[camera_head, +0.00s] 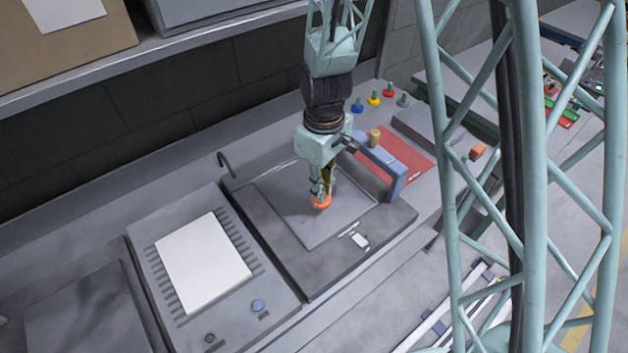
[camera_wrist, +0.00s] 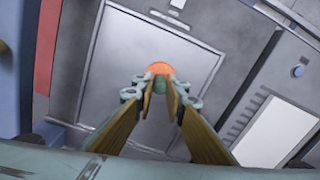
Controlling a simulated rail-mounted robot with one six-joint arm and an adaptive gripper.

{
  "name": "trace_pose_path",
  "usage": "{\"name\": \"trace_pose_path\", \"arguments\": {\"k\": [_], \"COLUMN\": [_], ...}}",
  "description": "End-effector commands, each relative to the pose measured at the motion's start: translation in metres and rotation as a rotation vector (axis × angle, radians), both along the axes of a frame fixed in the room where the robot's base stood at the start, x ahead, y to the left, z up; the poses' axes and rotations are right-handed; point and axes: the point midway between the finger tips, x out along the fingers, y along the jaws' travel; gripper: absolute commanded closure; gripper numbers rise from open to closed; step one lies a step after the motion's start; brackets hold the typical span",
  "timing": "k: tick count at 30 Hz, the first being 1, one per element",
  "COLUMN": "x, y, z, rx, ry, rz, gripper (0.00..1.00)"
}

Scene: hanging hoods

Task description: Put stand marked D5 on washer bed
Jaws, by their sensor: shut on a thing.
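My gripper (camera_head: 321,188) points down over a grey square plate (camera_head: 290,215) set in the middle unit, which looks like the washer bed. The gripper is shut on a small stand with a round orange base (camera_head: 322,203). In the wrist view my gripper (camera_wrist: 160,88) has its fingertips around the stand's greenish stem, with the orange base (camera_wrist: 160,68) just beyond. I cannot tell whether the base touches the plate. No D5 marking is legible. The plate also shows in the wrist view (camera_wrist: 125,60).
A blue-grey arch (camera_head: 385,165) stands right of the plate by a red mat (camera_head: 400,150) with a tan cylinder (camera_head: 375,138). Several coloured pegs (camera_head: 374,98) stand behind. A white-topped unit (camera_head: 205,262) lies left. A small tap (camera_head: 225,162) rises at the plate's back-left.

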Motion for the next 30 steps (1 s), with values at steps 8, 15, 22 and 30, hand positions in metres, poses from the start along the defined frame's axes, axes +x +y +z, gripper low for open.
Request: {"name": "trace_pose_path", "arguments": {"k": [8,15,22,30], "x": [0.041,0.055,0.056,0.063], "y": [0.012,0.017,0.017,0.019], "z": [-0.004,-0.005,-0.005,-0.006], "rx": [0.0,0.0,0.0,0.0], "ry": [0.0,0.0,0.0,0.0], "rz": [0.0,0.0,0.0,0.0], "gripper": [1.0,1.0,1.0,1.0]}}
